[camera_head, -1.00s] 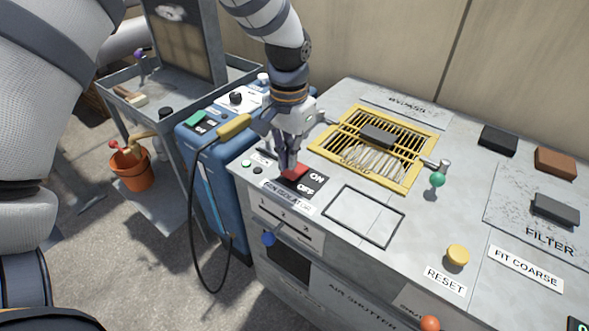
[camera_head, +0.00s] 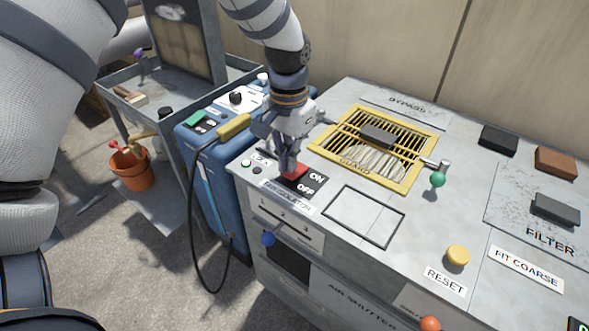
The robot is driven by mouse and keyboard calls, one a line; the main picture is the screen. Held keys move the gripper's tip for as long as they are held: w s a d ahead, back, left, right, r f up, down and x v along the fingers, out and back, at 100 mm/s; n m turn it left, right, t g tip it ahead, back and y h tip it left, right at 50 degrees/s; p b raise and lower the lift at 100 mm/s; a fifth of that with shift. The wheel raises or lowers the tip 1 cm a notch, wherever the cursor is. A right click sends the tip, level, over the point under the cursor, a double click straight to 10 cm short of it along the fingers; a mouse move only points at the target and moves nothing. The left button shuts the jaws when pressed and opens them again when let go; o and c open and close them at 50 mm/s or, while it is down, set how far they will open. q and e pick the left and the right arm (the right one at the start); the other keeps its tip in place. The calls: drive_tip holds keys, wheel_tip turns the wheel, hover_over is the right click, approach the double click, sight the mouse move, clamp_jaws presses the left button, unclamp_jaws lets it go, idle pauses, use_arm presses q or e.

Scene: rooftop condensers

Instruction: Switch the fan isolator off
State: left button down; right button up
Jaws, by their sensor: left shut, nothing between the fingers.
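The fan isolator (camera_head: 310,186) is a black plate marked ON and OFF with a red rocker (camera_head: 295,173), near the left corner of the grey unit's top. A label on the front edge below it reads FAN ISOLATOR. My left gripper (camera_head: 287,170) is shut and empty, pointing down, with its fingertips at the red rocker. The fingers partly cover the rocker, so I cannot tell whether they touch it or which way it is tipped. My right gripper is not in view.
A yellow guard grille (camera_head: 372,148) lies behind and right of the isolator. A blue machine (camera_head: 212,160) with a yellow-handled black cable stands left. A blue-knobbed lever (camera_head: 268,239) sticks out below. A yellow RESET button (camera_head: 458,255) is at the right front.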

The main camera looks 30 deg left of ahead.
use_arm(q)
drive_tip(key=shift+f, duration=1.05)
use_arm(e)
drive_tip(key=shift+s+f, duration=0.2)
use_arm(q)
drive_tip(key=shift+s+r, duration=0.1)
drive_tip(key=shift+r+p, duration=1)
drive_tip(key=shift+r, duration=2.5)
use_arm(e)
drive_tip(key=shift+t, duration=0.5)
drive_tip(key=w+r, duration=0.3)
use_arm(q)
drive_tip(key=shift+f, duration=0.1)
